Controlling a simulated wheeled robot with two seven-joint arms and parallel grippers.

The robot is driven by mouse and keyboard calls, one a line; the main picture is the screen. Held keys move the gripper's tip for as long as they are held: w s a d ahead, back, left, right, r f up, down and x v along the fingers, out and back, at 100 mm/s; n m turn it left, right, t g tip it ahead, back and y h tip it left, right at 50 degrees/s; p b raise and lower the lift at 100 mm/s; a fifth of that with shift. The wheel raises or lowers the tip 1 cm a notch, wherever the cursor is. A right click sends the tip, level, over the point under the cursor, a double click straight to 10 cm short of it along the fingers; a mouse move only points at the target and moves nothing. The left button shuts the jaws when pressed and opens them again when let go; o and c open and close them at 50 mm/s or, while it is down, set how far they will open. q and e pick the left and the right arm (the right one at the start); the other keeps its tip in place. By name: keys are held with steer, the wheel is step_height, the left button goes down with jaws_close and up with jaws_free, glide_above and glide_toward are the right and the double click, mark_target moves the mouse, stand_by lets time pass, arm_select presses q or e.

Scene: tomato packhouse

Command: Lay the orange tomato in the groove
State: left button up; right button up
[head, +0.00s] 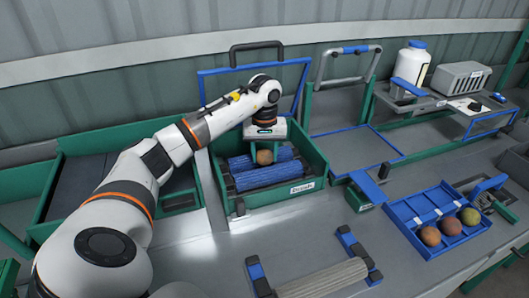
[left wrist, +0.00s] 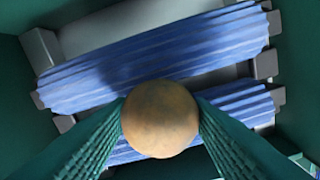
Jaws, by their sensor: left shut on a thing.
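My left gripper (left wrist: 160,125) is shut on the orange tomato (left wrist: 160,119), which sits between its two green ribbed fingers. In the head view the tomato (head: 264,157) shows under the gripper (head: 264,150), inside the green bin with blue rollers. Two blue ribbed rollers lie side by side: the far one (left wrist: 150,60) and the near one (left wrist: 240,105). The groove is the gap between them. In the wrist view the tomato covers part of the near roller; I cannot tell whether it touches the rollers. My right gripper is not in view.
The green bin's walls (head: 310,185) surround the rollers. A blue tray (head: 428,250) at right holds several tomatoes. A grey ribbed roller (head: 325,280) lies at the front. A white bottle (head: 411,62) and a grey crate (head: 460,78) stand at the back right.

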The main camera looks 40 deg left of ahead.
arm_select(q)
steer(key=shift+f, duration=0.45)
steer(key=o, duration=0.8)
steer(key=c, duration=0.3)
steer(key=shift+r+p, duration=2.45)
steer(key=shift+r, duration=1.15)
steer(key=shift+f, duration=0.1)
